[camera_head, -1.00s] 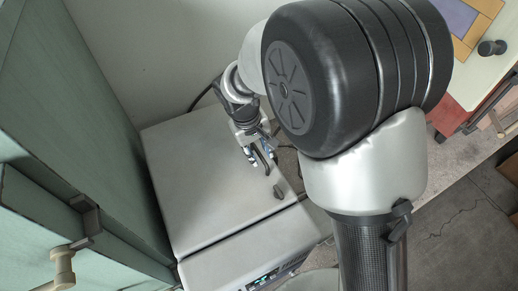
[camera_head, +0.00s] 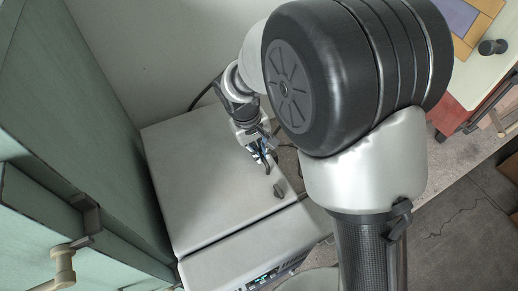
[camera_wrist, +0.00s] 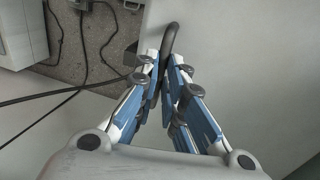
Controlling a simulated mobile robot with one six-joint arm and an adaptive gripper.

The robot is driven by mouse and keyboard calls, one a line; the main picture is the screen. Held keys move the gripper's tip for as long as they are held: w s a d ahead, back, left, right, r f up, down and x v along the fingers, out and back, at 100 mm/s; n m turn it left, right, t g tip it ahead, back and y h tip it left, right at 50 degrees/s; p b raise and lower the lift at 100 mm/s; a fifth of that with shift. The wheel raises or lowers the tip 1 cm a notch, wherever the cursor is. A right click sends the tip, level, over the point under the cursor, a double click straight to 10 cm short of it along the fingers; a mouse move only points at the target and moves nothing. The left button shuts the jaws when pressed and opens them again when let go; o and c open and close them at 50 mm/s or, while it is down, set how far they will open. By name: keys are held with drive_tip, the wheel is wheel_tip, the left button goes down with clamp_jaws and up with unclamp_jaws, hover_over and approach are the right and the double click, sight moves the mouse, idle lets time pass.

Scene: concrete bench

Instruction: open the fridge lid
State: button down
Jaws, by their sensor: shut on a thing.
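The fridge is a pale grey box at the middle left of the head view, and its flat lid (camera_head: 200,185) lies down, with a narrow seam along the front. In the wrist view a dark curved bar (camera_wrist: 170,38), which looks like this handle, runs between the fingertips. My gripper (camera_head: 265,163) is low over the lid's right edge. Its blue and white fingers (camera_wrist: 167,72) are shut on the bar. The fingers hide the bar's lower part.
A green cabinet (camera_head: 85,110) with a handle stands close at the left. A pale wall (camera_head: 160,50) rises behind the fridge. The fridge's front strip (camera_head: 225,265) carries a small display. Dark cables (camera_wrist: 85,40) lie on the floor beside it. A table (camera_head: 490,65) stands at the upper right.

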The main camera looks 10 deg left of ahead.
drive_tip(key=shift+r, duration=0.1)
drive_tip(key=s+a+r+t+h+p, duration=0.2)
drive_tip(key=s+a+r, duration=0.1)
drive_tip(key=r, duration=0.6)
drive_tip(key=s+a+r+t+h+p, duration=0.1)
drive_tip(key=s+a+r+h+p, duration=0.2)
drive_tip(key=a+r, duration=0.2)
drive_tip(key=shift+s+a+r+t, duration=0.3)
drive_tip(key=shift+a+r+t, duration=0.1)
drive_tip(key=shift+r, duration=1.45)
drive_tip(key=shift+f, duration=0.1)
drive_tip(key=c, duration=1.7)
unclamp_jaws()
drive_tip(key=shift+s+a, duration=0.15)
